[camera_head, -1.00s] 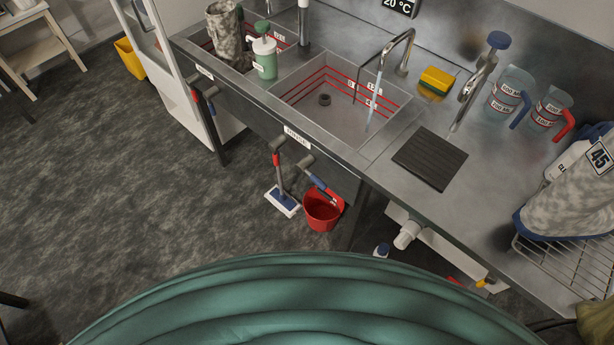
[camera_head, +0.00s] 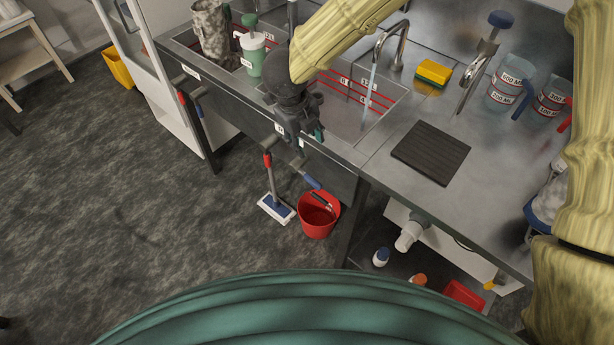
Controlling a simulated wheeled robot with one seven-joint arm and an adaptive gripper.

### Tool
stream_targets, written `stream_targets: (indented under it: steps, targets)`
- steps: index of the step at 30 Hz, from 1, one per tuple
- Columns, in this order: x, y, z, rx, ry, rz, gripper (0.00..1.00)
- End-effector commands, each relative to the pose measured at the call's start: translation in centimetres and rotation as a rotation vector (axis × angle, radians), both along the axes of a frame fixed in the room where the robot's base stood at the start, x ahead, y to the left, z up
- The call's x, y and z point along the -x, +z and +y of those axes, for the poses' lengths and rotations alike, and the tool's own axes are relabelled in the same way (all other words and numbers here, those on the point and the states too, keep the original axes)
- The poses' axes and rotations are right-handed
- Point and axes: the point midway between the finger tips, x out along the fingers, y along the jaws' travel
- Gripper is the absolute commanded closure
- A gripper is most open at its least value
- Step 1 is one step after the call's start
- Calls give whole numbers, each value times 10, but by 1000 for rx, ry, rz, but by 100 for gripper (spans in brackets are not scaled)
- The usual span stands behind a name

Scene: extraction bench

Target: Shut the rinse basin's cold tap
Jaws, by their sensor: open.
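The rinse basin (camera_head: 350,118) is a steel sink with red lines, partly hidden by my arm. Water runs from its curved spout (camera_head: 392,45) into it. Below its front edge, the blue-tipped cold tap lever (camera_head: 312,182) slants down to the right, and a red-tipped lever (camera_head: 267,160) hangs to its left. My gripper (camera_head: 302,143) is open and points down in front of the basin's front edge, just above the cold lever in the picture. It covers part of the front label. I cannot tell whether it touches the lever.
A second red and blue lever pair (camera_head: 190,104) is further left. A green-topped dispenser (camera_head: 252,55), yellow sponge (camera_head: 433,73), black mat (camera_head: 440,153) and measuring jugs (camera_head: 508,88) stand on the bench. A red bucket (camera_head: 318,219) and a mop (camera_head: 276,207) are below.

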Motion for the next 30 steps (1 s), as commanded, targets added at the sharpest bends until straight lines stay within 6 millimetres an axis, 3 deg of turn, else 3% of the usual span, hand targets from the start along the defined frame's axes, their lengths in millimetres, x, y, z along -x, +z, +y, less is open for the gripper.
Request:
stream_targets:
  steps: [1, 3, 8, 30]
  targets:
    - [8, -18, 4, 1, 49, 21, 56]
    - [15, -31, 8, -1, 102, 39, 56]
    - [21, -44, 10, -3, 147, 54, 56]
    - [7, -137, -3, -2, 145, 53, 56]
